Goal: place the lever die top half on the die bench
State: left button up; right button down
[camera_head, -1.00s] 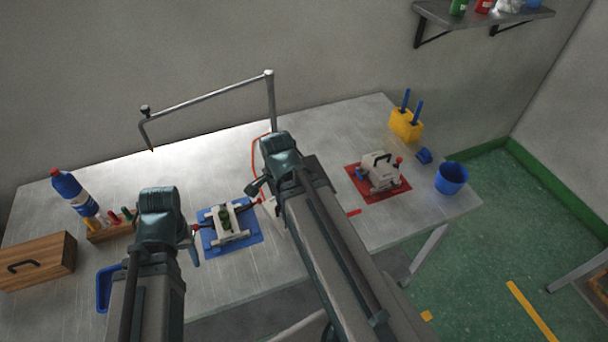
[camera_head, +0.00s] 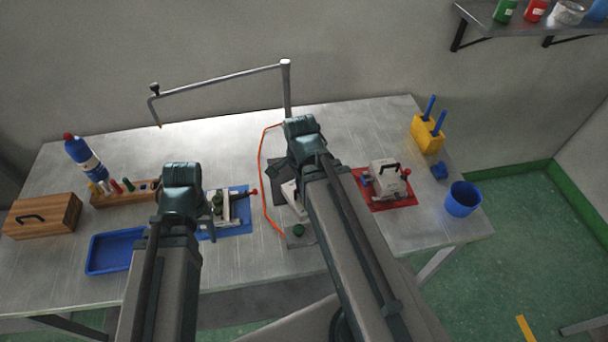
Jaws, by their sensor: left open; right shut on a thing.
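My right gripper (camera_head: 280,172) is over the dark grey plate in the middle of the table, shut on a pale part (camera_head: 290,195), which I take to be the lever die top half. My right forearm hides much of it, and I cannot tell whether it touches the plate. A pale die with a red-knobbed lever (camera_head: 233,208) lies on the blue mat (camera_head: 239,228). My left gripper (camera_head: 207,230) is open at the left edge of that mat and partly hides the die. Which surface is the die bench is unclear.
A closed pale die (camera_head: 384,179) sits on a red mat (camera_head: 405,201) at right. At left are a blue tray (camera_head: 113,251), wooden box (camera_head: 43,215) and bottle (camera_head: 84,157). A metal arm (camera_head: 220,79) rises behind.

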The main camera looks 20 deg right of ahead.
jog(key=w+d+r+m+p, duration=0.2)
jog(key=w+d, duration=0.1)
jog(key=w, duration=0.2)
jog(key=w+d+r+m+p, duration=0.1)
jog(key=w+d+r+m, duration=0.1)
jog(key=w, duration=0.4)
pick_arm(q)
notch_tip(320, 180, down, 3)
jog(key=b, duration=0.6)
pick_arm(e)
notch_tip(320, 180, down, 7)
jog(key=shift+s, duration=0.15)
pick_arm(q)
notch_tip(320, 180, down, 4)
jog(key=b, duration=0.3)
jog(key=shift+r+b, duration=0.25)
jog(key=shift+b, duration=0.1)
pick_arm(e)
notch_tip(320, 180, down, 4)
jog(key=shift+r, duration=0.2)
pick_arm(q)
jog(key=shift+f, duration=0.2)
pick_arm(e)
jog(key=shift+f, duration=0.15)
jog(key=c, duration=0.9)
grip_release()
pick_arm(q)
jog(key=shift+r, duration=0.2)
